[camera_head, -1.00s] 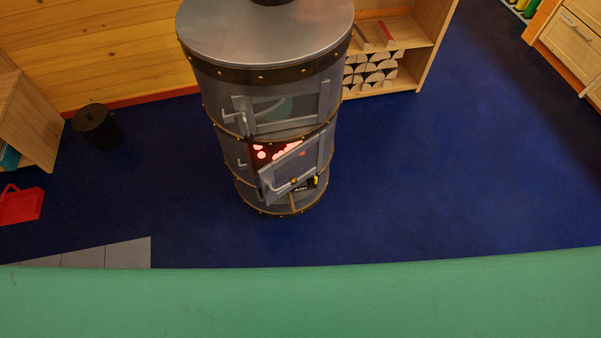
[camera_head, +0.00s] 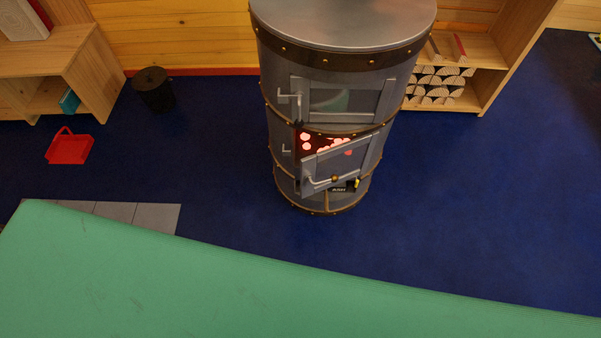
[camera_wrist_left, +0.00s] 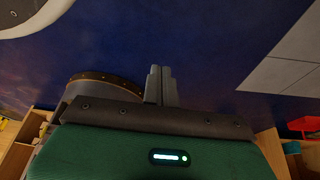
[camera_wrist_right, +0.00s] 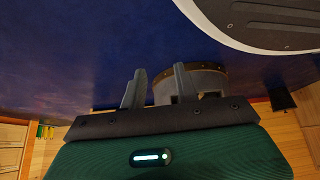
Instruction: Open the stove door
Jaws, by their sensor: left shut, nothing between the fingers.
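The stove (camera_head: 345,65) is a grey metal cylinder with dark studded bands, standing upright in the head view. Its lower door (camera_head: 340,164) stands ajar, swung outward, with red glowing embers (camera_head: 318,144) showing behind it. A light handle (camera_head: 322,182) is on that door's left side. The upper glass door (camera_head: 343,101) looks shut. My left gripper (camera_wrist_left: 160,84) is shut and empty, with part of the stove (camera_wrist_left: 108,82) left of its fingers. My right gripper (camera_wrist_right: 159,86) has its fingers apart with nothing between them; the stove (camera_wrist_right: 207,80) shows beyond. Neither gripper shows in the head view.
A wooden shelf with logs (camera_head: 440,86) stands right behind the stove. A black bucket (camera_head: 153,90), a red tray (camera_head: 69,147) and a wooden shelf unit (camera_head: 75,65) are at left. Grey floor tiles (camera_head: 140,216) lie at lower left. Blue floor around the stove's front and right is clear.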

